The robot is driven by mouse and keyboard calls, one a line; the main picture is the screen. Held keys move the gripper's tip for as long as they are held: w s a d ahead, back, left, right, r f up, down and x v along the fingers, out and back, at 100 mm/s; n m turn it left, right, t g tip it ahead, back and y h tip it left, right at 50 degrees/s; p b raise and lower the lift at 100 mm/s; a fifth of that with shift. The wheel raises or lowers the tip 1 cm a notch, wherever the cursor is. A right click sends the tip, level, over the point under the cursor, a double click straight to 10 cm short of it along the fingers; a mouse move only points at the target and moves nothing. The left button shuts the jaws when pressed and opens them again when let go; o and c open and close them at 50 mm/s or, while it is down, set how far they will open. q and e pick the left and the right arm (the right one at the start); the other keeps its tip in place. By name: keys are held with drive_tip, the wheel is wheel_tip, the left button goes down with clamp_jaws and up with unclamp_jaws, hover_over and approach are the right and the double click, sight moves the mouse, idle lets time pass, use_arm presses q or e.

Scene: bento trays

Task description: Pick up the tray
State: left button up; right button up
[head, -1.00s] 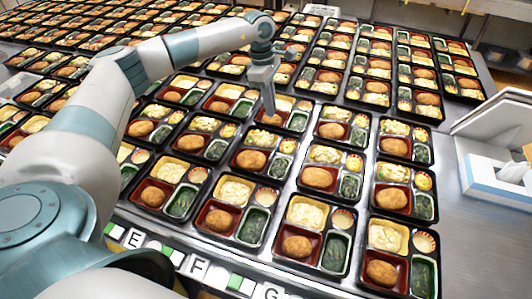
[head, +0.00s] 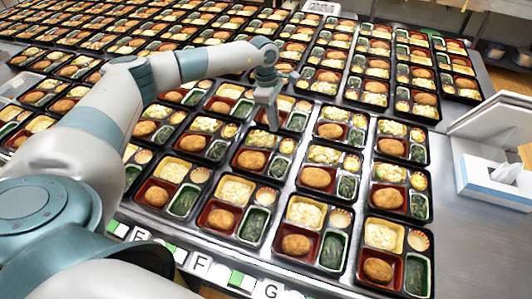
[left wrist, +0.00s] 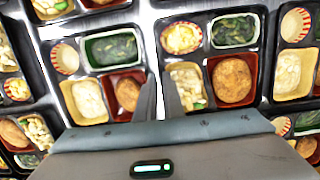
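Many black bento trays with red and yellow compartments stand in rows on a metal table. My left gripper (head: 271,118) hangs fingers-down among the trays in the middle of the head view. In the left wrist view its two fingers (left wrist: 160,88) are a small gap apart with nothing seen between them. They point at the strip between a tray on the left (left wrist: 77,42) and a tray with a croquette on the right (left wrist: 203,15). I cannot tell whether the fingertips touch a tray. My right gripper is not in view.
A white tissue box (head: 497,180) and a pale stand (head: 490,118) are at the right on bare metal table (head: 455,240). Letter cards such as F (head: 200,264) and G (head: 271,291) line the front edge. Trays crowd closely around my left gripper.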

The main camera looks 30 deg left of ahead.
use_arm(q)
drive_tip(key=shift+d+f, duration=0.15)
drive_tip(key=shift+f, duration=1.1)
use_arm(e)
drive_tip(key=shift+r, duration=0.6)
use_arm(q)
clamp_jaws()
drive_tip(key=shift+r, duration=0.2)
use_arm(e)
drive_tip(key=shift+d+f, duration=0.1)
